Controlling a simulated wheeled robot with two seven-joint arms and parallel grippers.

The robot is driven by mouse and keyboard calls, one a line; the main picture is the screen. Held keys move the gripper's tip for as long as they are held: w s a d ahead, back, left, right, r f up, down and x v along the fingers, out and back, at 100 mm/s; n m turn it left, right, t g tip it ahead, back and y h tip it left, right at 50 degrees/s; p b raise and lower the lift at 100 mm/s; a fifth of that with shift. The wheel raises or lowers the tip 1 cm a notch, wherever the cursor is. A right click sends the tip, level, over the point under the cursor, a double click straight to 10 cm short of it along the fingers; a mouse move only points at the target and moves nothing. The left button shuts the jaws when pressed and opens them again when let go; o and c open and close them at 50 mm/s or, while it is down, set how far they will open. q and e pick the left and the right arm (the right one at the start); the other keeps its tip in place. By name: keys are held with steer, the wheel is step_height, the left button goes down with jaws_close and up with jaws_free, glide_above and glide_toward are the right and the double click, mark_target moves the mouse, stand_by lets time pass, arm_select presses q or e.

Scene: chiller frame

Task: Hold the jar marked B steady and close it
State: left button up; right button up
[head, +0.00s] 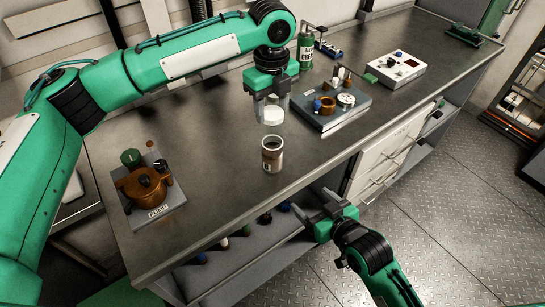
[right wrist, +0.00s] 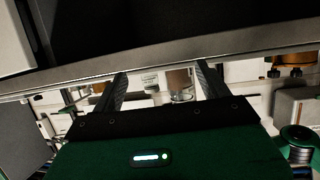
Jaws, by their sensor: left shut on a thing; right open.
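An open jar (head: 272,154) with brown contents and a pale label stands upright near the bench's front edge; its marking is too small to read. My left gripper (head: 272,107) is shut on a white lid (head: 270,117) and holds it just above the jar's open mouth, with a small gap visible. My right gripper (head: 314,201) is open and empty in front of the bench edge, to the lower right of the jar. In the right wrist view the jar (right wrist: 181,84) appears beyond and between the spread fingers, apart from them.
A pump (head: 148,188) on a grey plate stands at the left of the metal bench (head: 230,215). A grey block with fittings (head: 332,108), a green bottle (head: 306,48) and a white control box (head: 396,69) stand to the right. A shelf with several small items lies below.

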mark_target(279, 156)
arm_select(q)
steer(key=shift+d, duration=0.1)
steer(key=shift+r, duration=0.1)
arm_select(e)
steer(key=shift+w+a+r+n+t+y, duration=0.25)
steer(key=shift+w+a+r+t+y, duration=0.3)
steer(key=shift+r, duration=0.35)
steer(key=shift+w+a+r+n+t+y, duration=0.3)
steer(key=shift+w+a+r+y, duration=0.3)
steer(key=shift+r+y, duration=0.3)
steer(key=shift+w+a+r+n+t+y, duration=0.25)
steer(key=shift+w+a+r+t+y, duration=0.25)
steer(key=shift+r, duration=0.45)
steer(key=x, duration=1.2)
steer(key=shift+f, duration=0.1)
steer(key=c, duration=1.5)
arm_select(q)
steer(key=shift+f, duration=2.5)
